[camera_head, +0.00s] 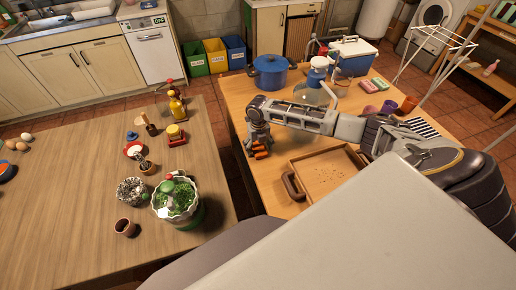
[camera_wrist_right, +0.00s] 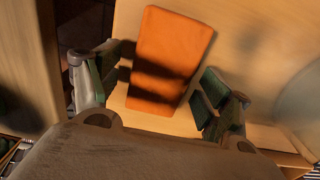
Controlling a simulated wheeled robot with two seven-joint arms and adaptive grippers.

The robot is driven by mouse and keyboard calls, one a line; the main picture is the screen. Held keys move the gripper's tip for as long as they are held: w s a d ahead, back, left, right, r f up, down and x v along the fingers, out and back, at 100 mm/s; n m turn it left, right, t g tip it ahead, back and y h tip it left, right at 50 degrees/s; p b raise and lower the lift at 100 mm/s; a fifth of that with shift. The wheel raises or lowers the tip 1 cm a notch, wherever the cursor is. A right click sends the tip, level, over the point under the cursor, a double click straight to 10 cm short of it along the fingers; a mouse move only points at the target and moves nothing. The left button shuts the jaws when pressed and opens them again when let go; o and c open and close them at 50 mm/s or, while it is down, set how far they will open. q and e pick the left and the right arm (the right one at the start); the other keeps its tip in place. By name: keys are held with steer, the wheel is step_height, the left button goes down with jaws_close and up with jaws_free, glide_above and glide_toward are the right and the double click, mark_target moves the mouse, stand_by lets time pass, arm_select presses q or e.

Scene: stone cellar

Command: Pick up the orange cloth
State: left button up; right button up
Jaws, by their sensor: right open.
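The orange cloth (camera_wrist_right: 170,60) lies flat on the wooden table, near its left edge. In the head view only small orange patches of the cloth (camera_head: 260,153) show beneath my right gripper (camera_head: 258,143). In the right wrist view my right gripper (camera_wrist_right: 158,90) is open, with one finger on each side of the cloth. Dark finger shadows fall across the cloth. I cannot tell whether the fingers touch it. My left gripper is not in view.
A wooden tray (camera_head: 292,186) with small crumbs sits right of the gripper. A blue pot (camera_head: 270,72), a glass dome and a blue cooler (camera_head: 352,58) stand farther back. A gap separates this table from the left table (camera_head: 60,200), which holds a plant pot (camera_head: 178,200) and bottles.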

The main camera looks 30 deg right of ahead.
mark_target(258, 148)
steer(key=c, duration=0.9)
step_height(258, 148, up, 10)
steer(key=shift+b, duration=0.4)
stand_by(0.4)
steer(key=shift+o, duration=0.6)
steer(key=shift+c, duration=1.1)
